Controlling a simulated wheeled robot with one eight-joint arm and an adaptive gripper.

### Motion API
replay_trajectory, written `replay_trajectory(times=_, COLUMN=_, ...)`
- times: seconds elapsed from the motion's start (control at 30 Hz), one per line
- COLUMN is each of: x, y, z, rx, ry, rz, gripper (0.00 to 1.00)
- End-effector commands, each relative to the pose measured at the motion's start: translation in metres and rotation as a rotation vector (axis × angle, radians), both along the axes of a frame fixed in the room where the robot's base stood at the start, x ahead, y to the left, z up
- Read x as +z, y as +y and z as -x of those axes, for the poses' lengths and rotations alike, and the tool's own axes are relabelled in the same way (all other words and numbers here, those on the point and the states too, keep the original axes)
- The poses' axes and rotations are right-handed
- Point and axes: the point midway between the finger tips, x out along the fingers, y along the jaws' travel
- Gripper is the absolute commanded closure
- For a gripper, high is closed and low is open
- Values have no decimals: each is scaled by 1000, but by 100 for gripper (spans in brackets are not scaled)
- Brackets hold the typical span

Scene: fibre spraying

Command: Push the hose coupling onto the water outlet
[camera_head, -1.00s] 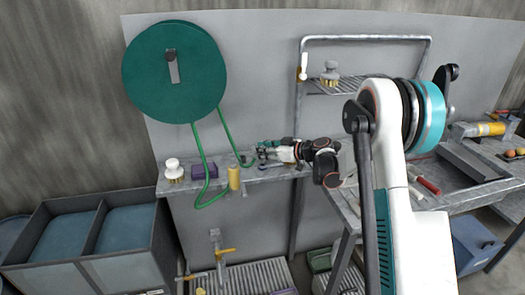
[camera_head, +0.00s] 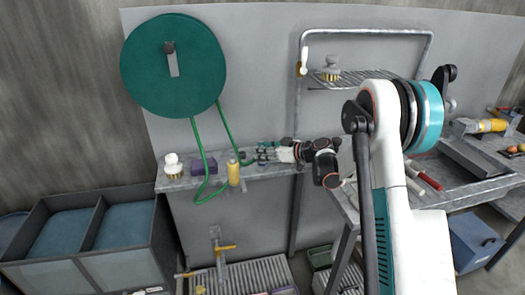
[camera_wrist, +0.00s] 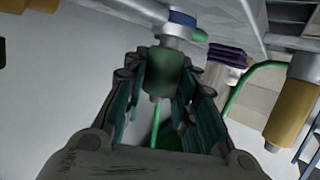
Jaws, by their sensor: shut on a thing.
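My gripper (camera_wrist: 160,97) is shut on the dark green hose coupling (camera_wrist: 165,68). The wrist view appears upside down. A thin green hose (camera_wrist: 156,122) leaves the coupling on the side towards my palm. In line with the coupling's far end is a metal fitting with a blue ring (camera_wrist: 182,18), likely the water outlet, at the grey shelf. The coupling's end meets or nearly meets its metal collar; I cannot tell if it is seated. In the head view my gripper (camera_head: 268,153) is low over the shelf, and the coupling is too small to make out.
The green hose (camera_head: 197,145) hangs in a loop from the reel (camera_head: 172,85).

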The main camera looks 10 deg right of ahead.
Motion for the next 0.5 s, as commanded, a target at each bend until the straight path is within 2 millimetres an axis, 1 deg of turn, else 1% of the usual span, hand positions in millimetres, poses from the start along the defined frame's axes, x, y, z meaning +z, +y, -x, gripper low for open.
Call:
replay_trajectory(times=0.4, x=-10, y=0, z=0, rx=0, ry=0, rz=0, gripper=99)
replay_trajectory(times=0.43, x=-10, y=0, z=0, rx=0, ry=0, rz=0, gripper=72)
replay_trajectory(times=0.47, x=-10, y=0, z=0, rx=0, ry=0, rz=0, gripper=65)
replay_trajectory(times=0.5, x=-9, y=0, z=0, rx=0, ry=0, rz=0, gripper=56)
